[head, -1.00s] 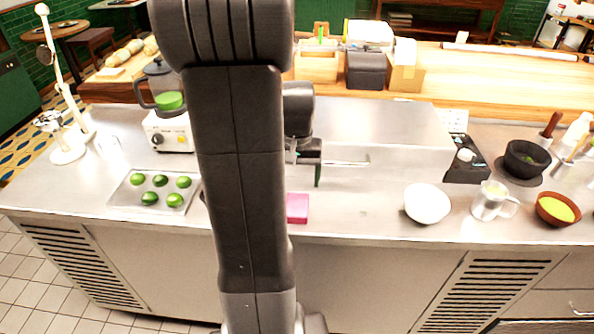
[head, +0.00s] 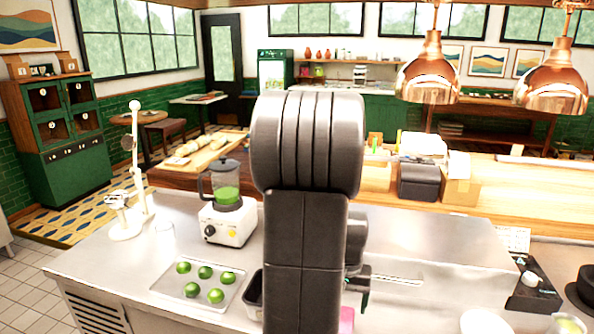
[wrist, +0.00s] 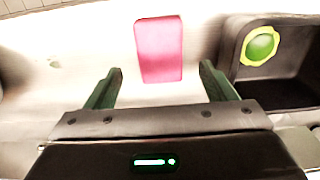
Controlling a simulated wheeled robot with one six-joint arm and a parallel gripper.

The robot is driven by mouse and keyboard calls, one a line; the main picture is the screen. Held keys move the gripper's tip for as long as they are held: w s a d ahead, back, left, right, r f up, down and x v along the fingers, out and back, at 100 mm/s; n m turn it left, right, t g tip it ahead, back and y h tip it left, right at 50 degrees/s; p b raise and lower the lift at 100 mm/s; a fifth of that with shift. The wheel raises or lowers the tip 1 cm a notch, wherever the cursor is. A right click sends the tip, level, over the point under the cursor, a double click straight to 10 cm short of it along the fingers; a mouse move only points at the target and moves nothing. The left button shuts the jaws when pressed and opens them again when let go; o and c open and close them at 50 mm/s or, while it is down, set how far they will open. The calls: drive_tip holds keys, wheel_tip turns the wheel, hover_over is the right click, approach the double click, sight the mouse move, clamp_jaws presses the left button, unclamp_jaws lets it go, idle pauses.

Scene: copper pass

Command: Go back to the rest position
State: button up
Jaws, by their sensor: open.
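My gripper (wrist: 158,88) is open and empty in the wrist view, its two green fingers spread apart above the steel counter. A pink block (wrist: 160,48) lies on the counter just beyond the fingertips, apart from them. In the head view my arm hides most of the gripper, and only a sliver of the pink block (head: 347,318) shows beside the arm near the bottom edge.
A dark bin (wrist: 280,87) with a green and yellow round thing (wrist: 260,45) stands right of the pink block. In the head view, a tray (head: 172,284) of several limes and a blender (head: 228,222) stand left of my arm. Copper lamps (head: 432,72) hang at upper right.

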wheel_tip(320, 180, down, 7)
drive_tip(key=shift+f, duration=0.1)
drive_tip(key=shift+r, duration=1)
drive_tip(key=shift+f, duration=0.1)
